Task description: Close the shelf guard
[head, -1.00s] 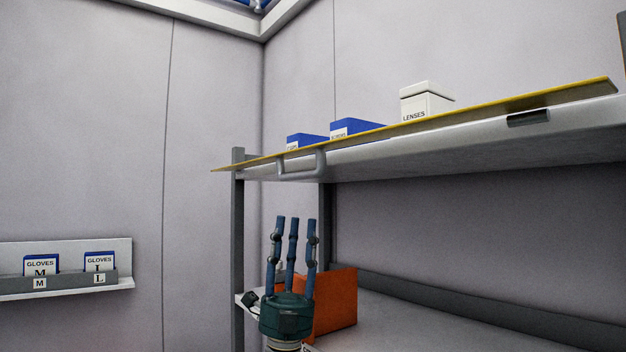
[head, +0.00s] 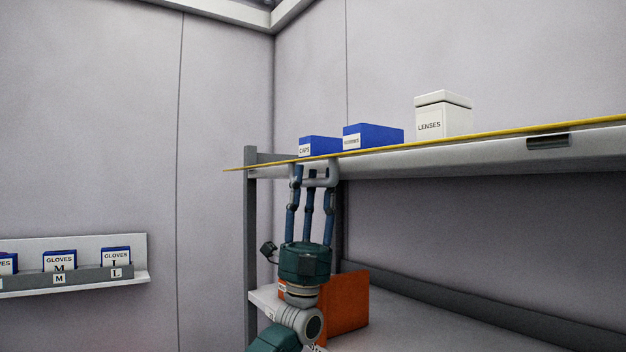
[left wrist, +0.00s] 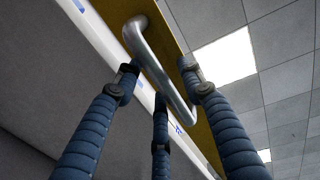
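The shelf guard (head: 480,131) is a thin yellow-edged panel along the front of the upper shelf, seen almost edge-on in the head view. Its grey U-shaped handle (head: 320,182) hangs below it near the left end. My left gripper (head: 313,186) points up from below, with its fingertips at the handle. In the left wrist view, the handle (left wrist: 155,70) passes between the spread fingers of the gripper (left wrist: 163,85), below the yellow-brown guard face (left wrist: 171,36). The fingers look open around it, not closed on it. My right gripper is not in view.
Blue boxes (head: 373,137) and a white LENSES box (head: 443,117) stand on the upper shelf (head: 430,158). An orange box (head: 347,303) stands on the lower shelf behind my left arm. A glove rack (head: 80,280) hangs on the left wall.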

